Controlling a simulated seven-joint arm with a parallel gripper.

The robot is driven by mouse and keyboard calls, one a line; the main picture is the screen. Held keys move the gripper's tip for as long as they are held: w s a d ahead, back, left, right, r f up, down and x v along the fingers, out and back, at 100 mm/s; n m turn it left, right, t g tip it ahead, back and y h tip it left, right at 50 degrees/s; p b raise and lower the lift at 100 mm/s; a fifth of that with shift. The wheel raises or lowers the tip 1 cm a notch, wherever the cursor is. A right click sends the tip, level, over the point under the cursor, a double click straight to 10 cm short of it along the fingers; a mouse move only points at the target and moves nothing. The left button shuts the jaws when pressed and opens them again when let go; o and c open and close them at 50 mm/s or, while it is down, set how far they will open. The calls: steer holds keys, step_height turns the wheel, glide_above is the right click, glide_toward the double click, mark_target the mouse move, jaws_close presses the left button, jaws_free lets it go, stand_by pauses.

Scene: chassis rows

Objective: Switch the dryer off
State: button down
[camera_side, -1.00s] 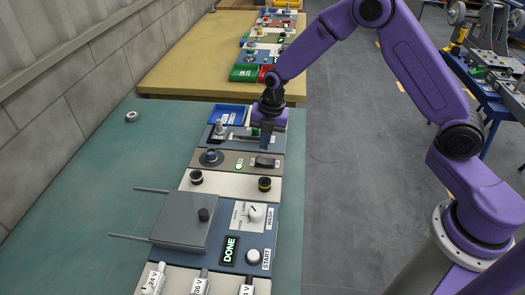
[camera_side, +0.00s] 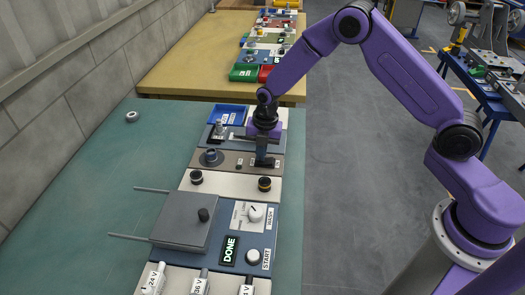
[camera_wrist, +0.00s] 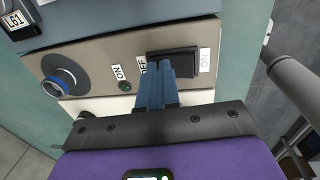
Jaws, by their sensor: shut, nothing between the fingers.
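The dryer appears to be the brown-grey panel (camera_side: 230,160) with a round nozzle-like part (camera_side: 210,157), which has a blue ring in the wrist view (camera_wrist: 62,78). Its black rocker switch (camera_wrist: 188,60) has an OFF label (camera_wrist: 142,68) at its left end and an ON label (camera_wrist: 205,62) at its right. A small dark green lamp (camera_wrist: 125,86) beside another ON label looks unlit. My gripper (camera_side: 262,162) is shut and empty. Its fingertips (camera_wrist: 158,66) are at the OFF end of the switch, seemingly touching it, and hide part of it.
A cream panel with two dark knobs (camera_side: 197,177) lies in front. Nearer is a blue panel with a grey lidded box (camera_side: 180,222), a DONE display (camera_side: 230,250) and a START button (camera_side: 253,256). A blue tray (camera_side: 226,114) stands behind.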

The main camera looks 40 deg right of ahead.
mark_target(269, 161)
steer(key=shift+s+d+f, duration=0.1)
steer(key=shift+s+d, duration=0.05)
steer(key=shift+s, duration=0.05)
steer(key=shift+s+d, duration=0.45)
steer(key=shift+r, duration=0.2)
step_height(269, 161, up, 14)
steer(key=s+d, duration=0.1)
steer(key=shift+s+d, duration=0.15)
steer(key=shift+d, duration=0.05)
stand_by(0.4)
steer(key=shift+a+f, duration=0.1)
steer(key=shift+w+a, duration=0.3)
steer(key=shift+a, duration=0.3)
